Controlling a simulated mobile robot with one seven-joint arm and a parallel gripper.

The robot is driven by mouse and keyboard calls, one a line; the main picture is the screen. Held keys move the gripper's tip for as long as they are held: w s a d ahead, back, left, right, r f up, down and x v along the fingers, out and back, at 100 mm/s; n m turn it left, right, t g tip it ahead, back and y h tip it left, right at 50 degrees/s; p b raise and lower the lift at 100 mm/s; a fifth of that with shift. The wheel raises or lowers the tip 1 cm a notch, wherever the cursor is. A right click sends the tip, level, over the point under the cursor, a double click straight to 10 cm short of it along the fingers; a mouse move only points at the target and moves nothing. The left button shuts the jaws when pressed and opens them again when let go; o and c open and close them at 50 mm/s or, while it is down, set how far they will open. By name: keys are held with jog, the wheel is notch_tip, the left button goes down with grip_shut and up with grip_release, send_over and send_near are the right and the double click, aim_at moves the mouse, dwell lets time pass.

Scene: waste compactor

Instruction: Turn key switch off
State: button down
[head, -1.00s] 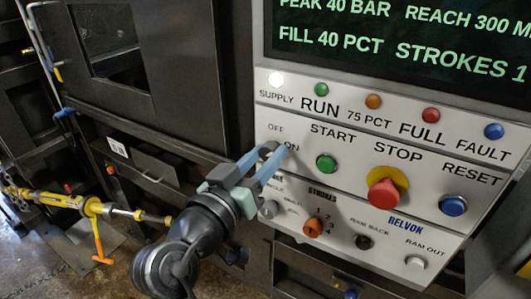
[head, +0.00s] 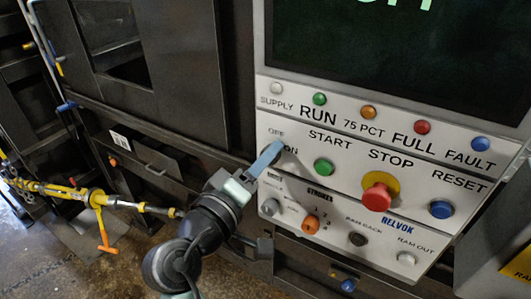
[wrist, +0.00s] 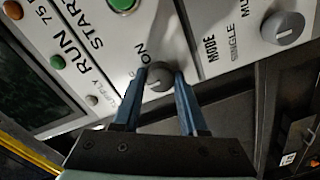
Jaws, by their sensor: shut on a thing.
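In the head view my gripper (head: 274,151) reaches the left edge of the white control panel (head: 400,168), between the OFF and ON labels and the panel's edge. The fingers mostly hide the switch there. The supply lamp (head: 277,88) above it looks unlit.
A green start button (head: 324,168), a red stop button (head: 377,196) and a blue reset button (head: 441,209) stand to the right. Below are a grey mode knob (head: 270,207) and an orange strokes knob (head: 311,224). The dark screen (head: 400,55) is above.

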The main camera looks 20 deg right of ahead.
jog(key=shift+n, duration=0.3)
jog(key=shift+c, duration=2.2)
grip_release()
jog(key=b+v, duration=0.4)
jog(key=v, duration=0.9)
jog(key=shift+b, duration=0.35)
